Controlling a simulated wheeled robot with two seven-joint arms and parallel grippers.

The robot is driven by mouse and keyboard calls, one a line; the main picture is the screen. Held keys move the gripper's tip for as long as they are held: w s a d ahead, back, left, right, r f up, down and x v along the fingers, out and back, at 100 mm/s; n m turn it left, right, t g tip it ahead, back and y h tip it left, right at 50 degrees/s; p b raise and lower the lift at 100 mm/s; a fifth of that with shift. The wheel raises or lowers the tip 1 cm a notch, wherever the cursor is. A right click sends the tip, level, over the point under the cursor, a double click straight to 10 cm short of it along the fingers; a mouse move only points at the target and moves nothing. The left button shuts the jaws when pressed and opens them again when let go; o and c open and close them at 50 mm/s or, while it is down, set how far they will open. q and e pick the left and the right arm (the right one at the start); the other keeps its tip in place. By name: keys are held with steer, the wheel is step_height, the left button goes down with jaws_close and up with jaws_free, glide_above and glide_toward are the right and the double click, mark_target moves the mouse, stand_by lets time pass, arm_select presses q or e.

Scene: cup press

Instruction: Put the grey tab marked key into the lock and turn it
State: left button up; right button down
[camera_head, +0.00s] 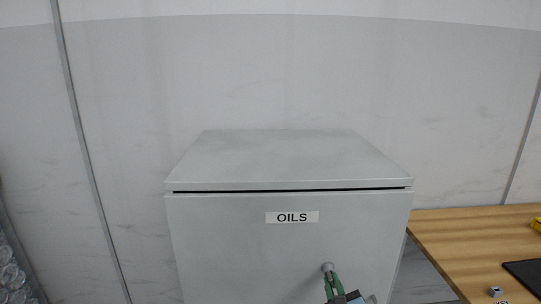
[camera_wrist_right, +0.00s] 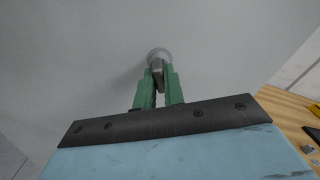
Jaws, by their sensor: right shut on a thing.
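The grey cabinet (camera_head: 230,245) marked OILS stands in front of me with its door closed. A round lock (camera_head: 328,267) sits low on the door, and it also shows in the right wrist view (camera_wrist_right: 158,53). My right gripper (camera_head: 332,280) has green fingers and is at the lock. In the right wrist view its fingers (camera_wrist_right: 158,82) are shut on a small grey tab (camera_wrist_right: 157,68), whose far end meets the lock. How deep the tab sits is hidden. My left gripper is in neither view.
A wooden table (camera_head: 455,240) stands at the right, with a small grey block (camera_head: 495,292) beside a partly cut-off label, a dark mat (camera_head: 525,272) and a yellow object (camera_head: 537,224). Bubble-wrapped material (camera_head: 12,275) is at the left edge.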

steer(key=c, duration=1.8)
jaws_free()
steer(key=shift+w+r, duration=0.2)
steer(key=shift+r, duration=0.15)
steer(key=o, duration=0.4)
steer(key=shift+w+f, duration=0.1)
steer(key=shift+f, duration=0.15)
steer(key=shift+s, duration=0.2)
steer(key=shift+s+f, duration=0.15)
steer(key=shift+s, duration=0.3)
steer(key=s, duration=0.8)
steer(key=shift+p, duration=0.3)
steer(key=shift+d, duration=0.1)
